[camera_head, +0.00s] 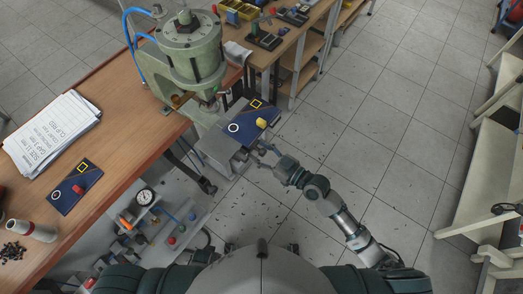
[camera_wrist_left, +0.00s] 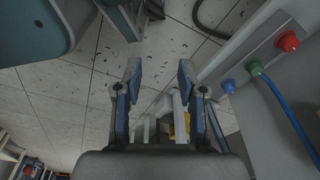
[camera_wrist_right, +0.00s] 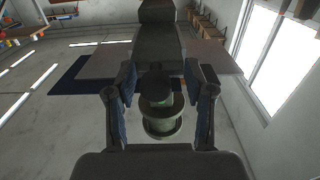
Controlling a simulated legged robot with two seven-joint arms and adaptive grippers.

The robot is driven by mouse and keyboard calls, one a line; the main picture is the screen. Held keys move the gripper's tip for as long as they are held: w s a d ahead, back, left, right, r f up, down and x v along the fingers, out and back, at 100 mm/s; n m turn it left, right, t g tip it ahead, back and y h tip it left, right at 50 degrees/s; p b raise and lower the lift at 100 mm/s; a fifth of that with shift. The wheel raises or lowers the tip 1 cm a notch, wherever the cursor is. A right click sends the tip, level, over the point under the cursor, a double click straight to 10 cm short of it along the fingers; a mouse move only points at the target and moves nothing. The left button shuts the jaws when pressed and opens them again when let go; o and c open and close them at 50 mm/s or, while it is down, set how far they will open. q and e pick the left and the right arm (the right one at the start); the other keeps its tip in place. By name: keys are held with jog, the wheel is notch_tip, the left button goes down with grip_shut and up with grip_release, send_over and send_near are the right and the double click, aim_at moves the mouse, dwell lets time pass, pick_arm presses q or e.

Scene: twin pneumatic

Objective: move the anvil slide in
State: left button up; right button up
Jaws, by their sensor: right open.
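The green press (camera_head: 190,45) stands at the far end of the wooden bench. A grey metal block (camera_head: 215,152), which may be the anvil slide, juts out below it. My right gripper (camera_head: 260,151) is open close to the block's right side. In the right wrist view, a greenish flanged round part (camera_wrist_right: 160,118) shows between the open fingers; contact cannot be told. My left gripper (camera_wrist_left: 160,80) is open, with no held thing visible, and is outside the head view.
A gauge and valve panel (camera_head: 145,197) is below.

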jog(key=shift+a, duration=0.15)
jog(key=shift+c, duration=0.2)
jog(key=shift+d, duration=0.25)
jog(key=c, duration=0.4)
jog(key=shift+d, duration=0.3)
jog(key=c, duration=0.4)
jog(key=shift+s+d+r, duration=0.1)
jog(key=shift+d, duration=0.25)
grip_shut()
jog(key=x, duration=1)
jog(key=shift+a, duration=0.15)
jog(key=o, duration=0.7)
grip_release()
jog(key=shift+o, duration=0.7)
jog(key=shift+a, duration=0.15)
